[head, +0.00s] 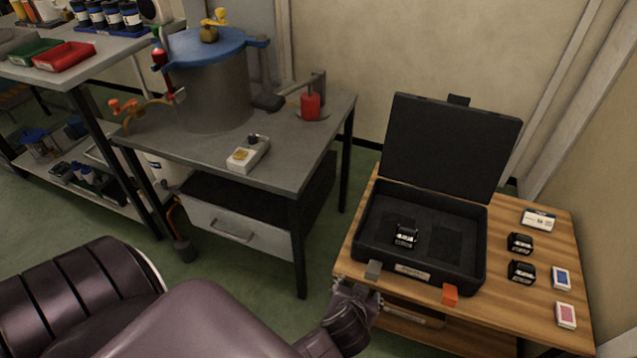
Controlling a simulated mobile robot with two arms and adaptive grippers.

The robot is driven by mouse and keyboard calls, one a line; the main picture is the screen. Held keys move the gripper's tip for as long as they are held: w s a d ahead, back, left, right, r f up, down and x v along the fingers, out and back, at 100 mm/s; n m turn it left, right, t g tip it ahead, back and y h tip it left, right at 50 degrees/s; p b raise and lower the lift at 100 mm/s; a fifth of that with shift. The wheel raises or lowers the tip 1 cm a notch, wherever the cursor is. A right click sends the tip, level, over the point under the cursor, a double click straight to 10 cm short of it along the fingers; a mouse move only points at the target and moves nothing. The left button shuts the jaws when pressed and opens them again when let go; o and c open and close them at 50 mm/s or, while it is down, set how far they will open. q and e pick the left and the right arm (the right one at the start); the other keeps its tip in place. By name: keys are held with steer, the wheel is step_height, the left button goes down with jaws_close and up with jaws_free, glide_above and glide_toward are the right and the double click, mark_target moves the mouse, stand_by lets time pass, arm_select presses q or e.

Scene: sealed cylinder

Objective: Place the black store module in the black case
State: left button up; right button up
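The black case (372,242) stands open on a wooden table at the right, its lid (450,145) raised at the back. A small black module (405,236) with a pale label sits inside, in the left part of the foam. A dark recess (446,243) to its right looks empty. Two similar black modules, one farther back (520,243) and one nearer (522,271), stand on the table right of the case. I cannot tell which is the store module. My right gripper is out of view.
Cards (561,278) lie along the table's right side. A grey workbench (205,152) with a blue-lidded metal vessel (215,95) stands at left, apart from the table.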

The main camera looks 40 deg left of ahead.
arm_select(q)
steer(key=s+f+m+g+h, duration=0.1)
steer(key=s+f+m+g, duration=0.1)
steer(key=s, duration=0.6)
steer(key=s+a+f+m+g+h, duration=0.1)
steer(key=s+f+g+h, duration=0.1)
steer(key=s, duration=0.6)
step_height(320, 180, down, 2)
steer(key=shift+f+m+g, duration=0.1)
steer(key=shift+m+g, duration=0.3)
steer(key=shift+g, duration=0.1)
steer(key=shift+a, duration=0.1)
